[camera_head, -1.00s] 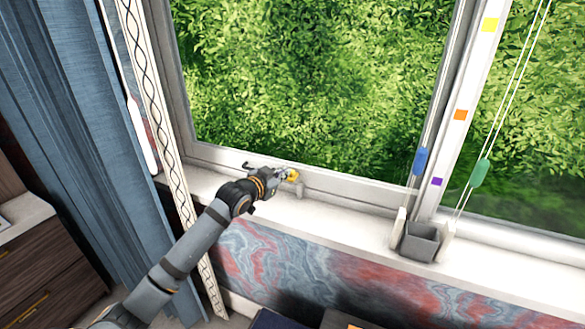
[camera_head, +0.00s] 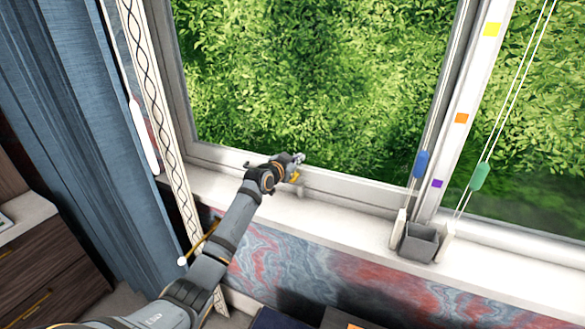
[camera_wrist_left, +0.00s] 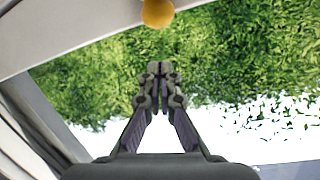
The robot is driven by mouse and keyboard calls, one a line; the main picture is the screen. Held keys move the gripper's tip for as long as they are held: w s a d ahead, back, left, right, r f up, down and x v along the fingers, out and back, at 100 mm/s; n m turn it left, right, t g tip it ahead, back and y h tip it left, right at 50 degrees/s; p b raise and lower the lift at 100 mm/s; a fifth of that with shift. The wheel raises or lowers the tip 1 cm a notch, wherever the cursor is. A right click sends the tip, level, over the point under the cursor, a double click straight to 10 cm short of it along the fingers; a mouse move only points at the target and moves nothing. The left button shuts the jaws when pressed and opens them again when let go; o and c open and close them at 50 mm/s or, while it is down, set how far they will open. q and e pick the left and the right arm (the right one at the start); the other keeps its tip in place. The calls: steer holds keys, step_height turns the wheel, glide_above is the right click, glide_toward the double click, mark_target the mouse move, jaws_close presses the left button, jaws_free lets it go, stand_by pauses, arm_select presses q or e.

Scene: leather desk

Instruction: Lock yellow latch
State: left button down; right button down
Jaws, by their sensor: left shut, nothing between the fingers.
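The yellow latch (camera_head: 294,177) is small and sits on the lower rail of the large window sash, just above the sill. My left gripper (camera_head: 299,158) is just above and beside it, at the window frame; I cannot tell whether they touch. In the left wrist view a rounded yellow knob (camera_wrist_left: 158,12) shows at the top edge, apart from the gripper's fingertips (camera_wrist_left: 158,68). These fingers are closed together with nothing between them. The gripper partly hides the latch's mount in the head view. My right gripper is not in view.
A grey box (camera_head: 420,242) stands on the sill (camera_head: 340,210) to the right, below cords with a blue weight (camera_head: 421,163) and a green weight (camera_head: 480,176). A blue curtain (camera_head: 75,130) hangs at the left. A thin gold rod with a white end (camera_head: 183,261) shows beside my arm.

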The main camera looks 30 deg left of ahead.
arm_select(q)
steer(key=shift+s+a+f+p, duration=0.3)
steer(key=shift+s+f, duration=0.2)
steer(key=shift+f, duration=0.3)
steer(key=shift+s+a+f+p, duration=0.25)
steer(key=shift+s+f, duration=0.2)
steer(key=shift+f, duration=0.35)
steer(key=shift+w, duration=0.1)
